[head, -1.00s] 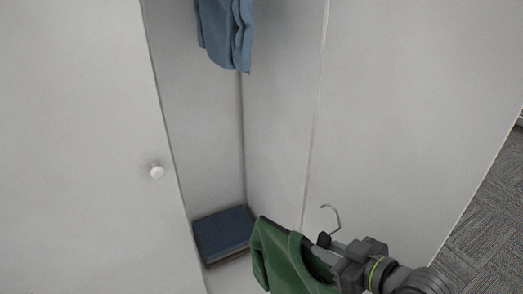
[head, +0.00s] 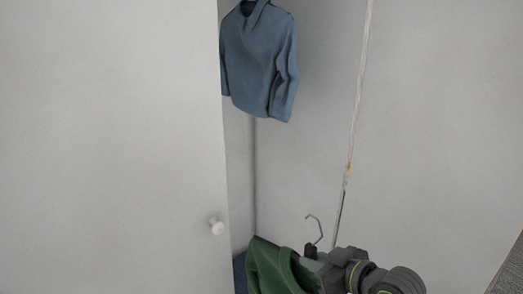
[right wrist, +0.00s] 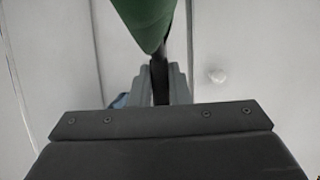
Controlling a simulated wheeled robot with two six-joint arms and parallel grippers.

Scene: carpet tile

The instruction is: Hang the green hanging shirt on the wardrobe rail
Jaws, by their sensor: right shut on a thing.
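The green shirt (head: 270,268) hangs on a dark hanger with a metal hook (head: 316,229) that points up. My right gripper (head: 312,258) is shut on the hanger near its neck, at the bottom of the head view. In the right wrist view the green cloth (right wrist: 147,20) shows at the top, with the dark hanger (right wrist: 160,80) between the fingers. The held shirt is in front of the wardrobe opening, low in the head view. The wardrobe rail is out of view above. My left gripper is not in view.
A blue shirt (head: 258,60) hangs inside the wardrobe. A white door (head: 110,150) with a round knob (head: 217,226) stands at the left. A white panel (head: 440,130) is at the right. Folded blue cloth (head: 240,272) lies low inside, mostly hidden.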

